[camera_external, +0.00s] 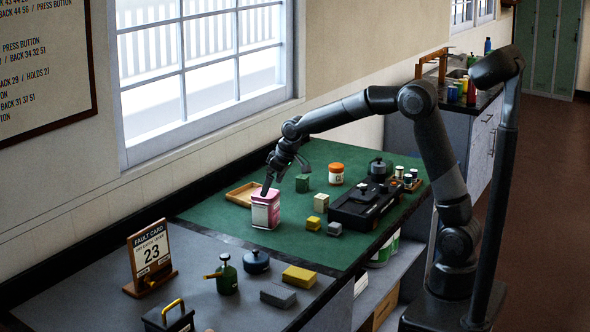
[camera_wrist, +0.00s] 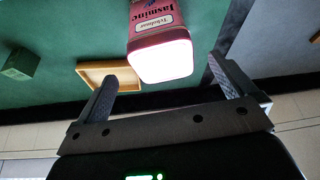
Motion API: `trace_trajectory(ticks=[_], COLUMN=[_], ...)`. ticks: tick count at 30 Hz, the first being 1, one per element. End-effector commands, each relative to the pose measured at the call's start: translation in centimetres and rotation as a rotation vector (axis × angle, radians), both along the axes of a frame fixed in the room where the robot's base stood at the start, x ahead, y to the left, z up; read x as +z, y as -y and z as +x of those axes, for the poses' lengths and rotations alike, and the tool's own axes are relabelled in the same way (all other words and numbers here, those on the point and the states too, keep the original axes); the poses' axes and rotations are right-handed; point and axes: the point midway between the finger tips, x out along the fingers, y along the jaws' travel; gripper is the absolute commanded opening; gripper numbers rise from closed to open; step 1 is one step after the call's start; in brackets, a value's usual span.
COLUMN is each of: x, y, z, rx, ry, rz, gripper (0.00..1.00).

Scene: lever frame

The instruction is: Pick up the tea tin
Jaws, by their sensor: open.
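The tea tin (camera_external: 265,212) is a pink and white box standing upright on the green mat, near the window side of the bench. In the wrist view the tin (camera_wrist: 160,45) shows a label reading "Jasmine", and its bright end faces the gripper. My gripper (camera_external: 268,186) is at the top of the tin in the external view. In the wrist view my gripper (camera_wrist: 163,82) is open, with one finger to each side of the tin's near end. I cannot tell whether a finger touches it.
A wooden tray (camera_external: 243,194) lies just behind the tin. A green block (camera_external: 302,183), an orange-white jar (camera_external: 336,173), a cream block (camera_external: 321,202) and a yellow block (camera_external: 313,223) stand to the right. A black device (camera_external: 365,205) is farther right. The mat in front of the tin is clear.

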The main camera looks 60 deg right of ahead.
Motion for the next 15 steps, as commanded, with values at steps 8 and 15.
trace_trajectory(ticks=[8, 15], x=[-2.8, -5.7], y=[-0.3, -0.8], z=[1.4, 3.0], rx=[0.000, 0.000], ry=[-0.001, -0.002], rz=[0.000, 0.000], gripper=[1.00, 1.00])
